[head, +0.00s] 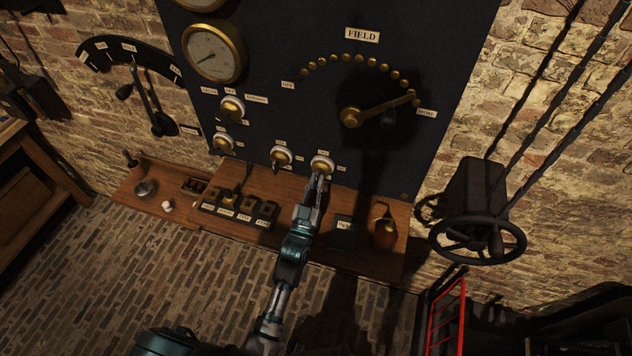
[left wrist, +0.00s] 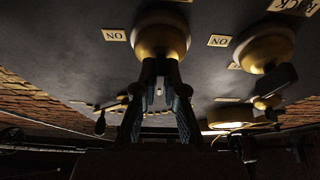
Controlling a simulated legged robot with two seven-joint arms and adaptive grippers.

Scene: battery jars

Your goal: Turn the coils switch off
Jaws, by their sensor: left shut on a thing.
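A row of brass-and-white rotary switches is on the dark panel (head: 290,60). My left gripper (head: 319,182) reaches up to the rightmost lower switch (head: 322,163) and is shut on its handle. In the left wrist view this switch (left wrist: 160,35) is right in front of the fingers (left wrist: 161,85), and its handle is hidden between them. My right gripper is not in view.
Two more switches (head: 232,107) (head: 223,142) are further left. The big FIELD lever (head: 380,109) is above. Below is a wooden shelf (head: 280,225) with labelled blocks (head: 240,208), a dark book (head: 342,232) and a brown jug (head: 384,232). A black handwheel (head: 478,241) is at right.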

